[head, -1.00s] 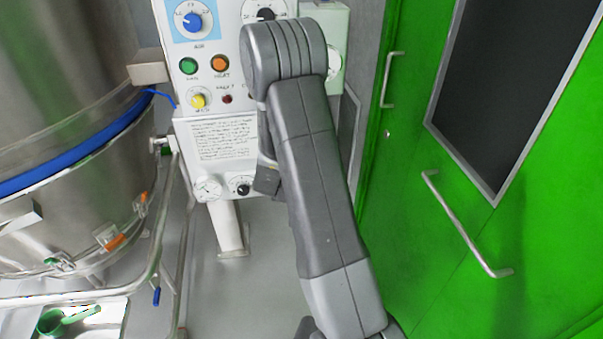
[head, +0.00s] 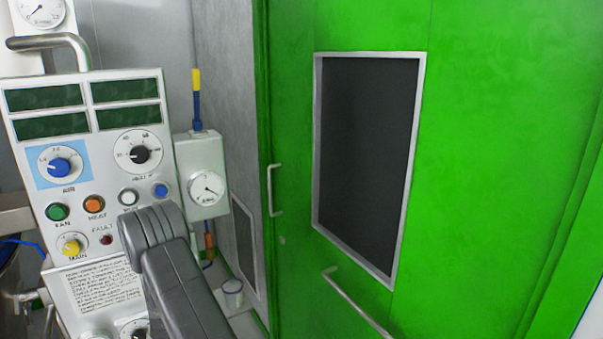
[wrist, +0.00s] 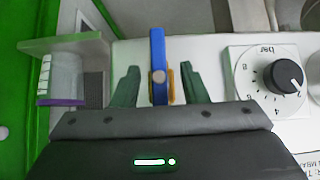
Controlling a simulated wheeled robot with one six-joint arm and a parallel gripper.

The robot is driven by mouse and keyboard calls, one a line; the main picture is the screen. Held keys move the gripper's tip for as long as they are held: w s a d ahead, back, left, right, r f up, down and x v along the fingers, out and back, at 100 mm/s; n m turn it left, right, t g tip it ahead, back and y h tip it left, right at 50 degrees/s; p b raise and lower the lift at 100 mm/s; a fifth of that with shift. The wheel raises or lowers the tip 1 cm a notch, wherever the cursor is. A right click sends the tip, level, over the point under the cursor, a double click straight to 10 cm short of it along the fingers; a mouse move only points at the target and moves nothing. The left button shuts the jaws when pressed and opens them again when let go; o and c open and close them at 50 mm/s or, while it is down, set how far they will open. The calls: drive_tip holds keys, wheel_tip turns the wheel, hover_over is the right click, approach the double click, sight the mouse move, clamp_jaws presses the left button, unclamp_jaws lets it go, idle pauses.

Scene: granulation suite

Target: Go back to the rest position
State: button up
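My gripper (wrist: 161,88) shows in the wrist view with two dark green fingers spread apart. A blue lever-like bar (wrist: 157,50) with a grey round pivot and orange edges stands between the fingers, with gaps on both sides. I cannot tell how far beyond the fingertips it lies. In the head view my grey arm reaches in front of the lower right of the control panel (head: 100,190); the gripper itself is hidden there.
A black knob (wrist: 287,74) with a bar scale is right of the fingers. The gauge box (head: 203,165) stands beside the panel. A green door (head: 490,150) with a dark window (head: 368,150) and a metal handle (head: 355,303) fills the right.

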drive_tip(key=shift+w+a+f, duration=0.15)
drive_tip(key=shift+w+f, duration=0.15)
drive_tip(key=shift+f, duration=0.05)
drive_tip(key=shift+r, duration=0.1)
drive_tip(key=v, duration=1.4)
drive_tip(key=b+x, duration=0.1)
drive_tip(key=x, duration=1.3)
drive_tip(key=shift+w+a+f, duration=0.1)
drive_tip(key=shift+f, duration=0.3)
drive_tip(key=shift+r+b, duration=0.15)
drive_tip(key=shift+b, duration=0.85)
drive_tip(key=b, duration=0.4)
drive_tip(key=shift+w+a+y, duration=0.1)
drive_tip(key=shift+y, duration=0.2)
drive_tip(key=b, duration=0.6)
drive_tip(key=m+g+y+b, duration=0.1)
drive_tip(key=b, duration=0.6)
drive_tip(key=shift+d, duration=0.25)
drive_tip(key=shift+s+r+m+y+b, duration=0.2)
drive_tip(key=shift+m+y+b, duration=0.1)
drive_tip(key=shift+b, duration=1.2)
